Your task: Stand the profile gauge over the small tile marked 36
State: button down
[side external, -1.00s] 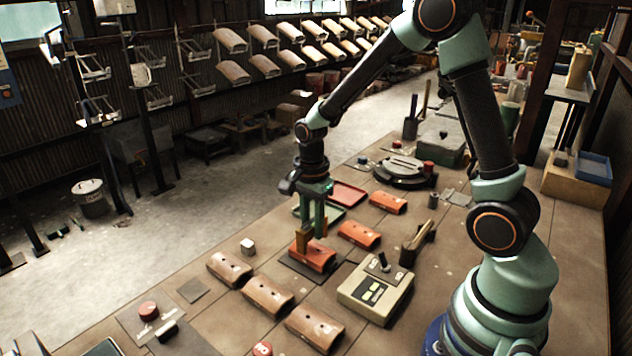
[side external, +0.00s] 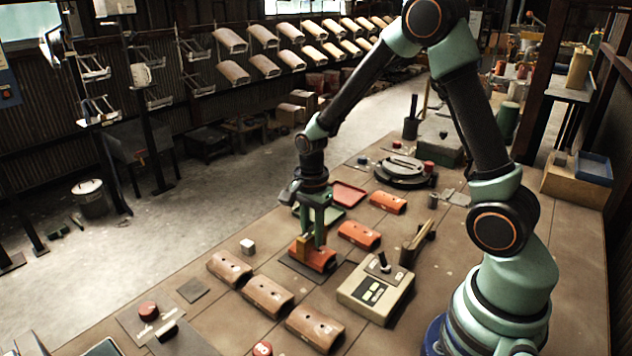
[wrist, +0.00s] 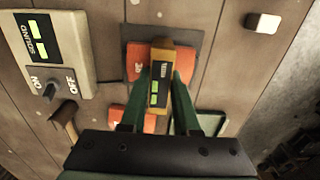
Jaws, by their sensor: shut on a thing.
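The profile gauge is an ochre block with green windows, seen in the wrist view (wrist: 159,70) and in the side view (side external: 304,246). My gripper (side external: 313,243) is shut on it, with one green finger on each side in the wrist view (wrist: 163,88). An orange curved tile (side external: 322,261) lies under the gauge on a dark square pad (side external: 292,264). In the wrist view the tile (wrist: 134,62) shows on both sides of the gauge, with a partly legible mark like 36. I cannot tell whether the gauge touches the tile.
More orange tiles (side external: 359,235) lie behind, and larger brown tiles (side external: 268,296) lie in front. A beige switch box (side external: 375,291) stands to the right. A white cube (side external: 247,246) sits to the left. A red tray (side external: 348,194) lies behind my gripper.

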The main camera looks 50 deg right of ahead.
jog(key=shift+f, duration=0.6)
jog(key=c, duration=0.6)
grip_release()
jog(key=shift+o, duration=0.2)
notch_tip(320, 180, up, 12)
dwell(0.9)
